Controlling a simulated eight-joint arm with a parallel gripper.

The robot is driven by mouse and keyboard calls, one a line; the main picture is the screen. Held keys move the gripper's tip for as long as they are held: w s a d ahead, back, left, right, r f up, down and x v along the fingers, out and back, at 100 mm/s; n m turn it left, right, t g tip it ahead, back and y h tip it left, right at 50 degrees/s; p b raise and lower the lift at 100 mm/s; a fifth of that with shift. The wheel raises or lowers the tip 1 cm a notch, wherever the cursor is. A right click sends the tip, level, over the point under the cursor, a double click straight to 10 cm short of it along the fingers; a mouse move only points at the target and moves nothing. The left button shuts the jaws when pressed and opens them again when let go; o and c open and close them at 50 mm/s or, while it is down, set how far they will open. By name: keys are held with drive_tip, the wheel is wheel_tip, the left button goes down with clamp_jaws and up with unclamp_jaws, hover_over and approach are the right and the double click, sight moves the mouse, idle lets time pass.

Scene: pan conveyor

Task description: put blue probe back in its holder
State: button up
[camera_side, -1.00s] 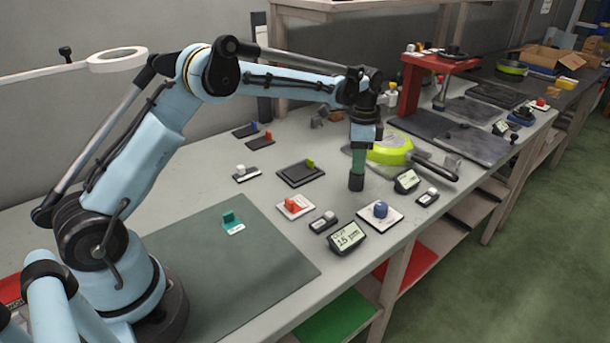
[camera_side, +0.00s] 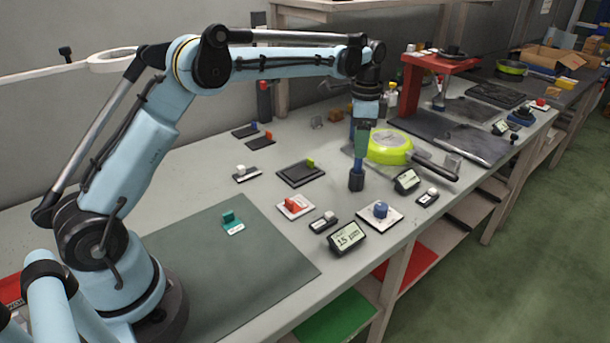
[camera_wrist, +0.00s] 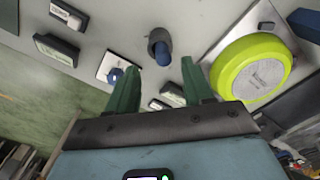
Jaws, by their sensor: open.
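The blue probe (camera_side: 359,167) stands upright in a dark cylindrical holder (camera_side: 356,183) on the grey bench. In the wrist view the blue probe (camera_wrist: 163,54) shows inside the round dark rim of the holder (camera_wrist: 153,37). My gripper (camera_side: 361,154) is above the holder, pointing down, with green fingers. In the wrist view my gripper (camera_wrist: 159,64) is open, its fingertips apart on either side of the probe and not touching it there. The probe's lower end is hidden in the holder.
A lime-green pan (camera_side: 388,149) lies behind and right of the holder, its handle pointing right. A white plate with a blue knob (camera_side: 380,210) and a display (camera_side: 347,237) sit in front. A red stand (camera_side: 410,90) is further back. The dark mat (camera_side: 225,275) has clear room.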

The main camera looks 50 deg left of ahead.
wheel_tip(320, 180, up, 6)
drive_tip(key=shift+r, duration=0.25)
idle(0.4)
drive_tip(key=s+d+r+n+t, duration=0.2)
drive_tip(key=s+r+n+t, duration=0.25)
drive_tip(key=s, duration=0.65)
drive_tip(key=s+f+n+t, duration=0.1)
drive_tip(key=s+f+n, duration=0.1)
drive_tip(key=s, duration=0.4)
drive_tip(key=s+d+f+n+t, duration=0.1)
drive_tip(key=s+f+n, duration=0.1)
drive_tip(key=s+f, duration=0.3)
drive_tip(key=s, duration=0.2)
drive_tip(key=shift+s+d+f+t, duration=0.3)
drive_tip(key=shift+t, duration=0.05)
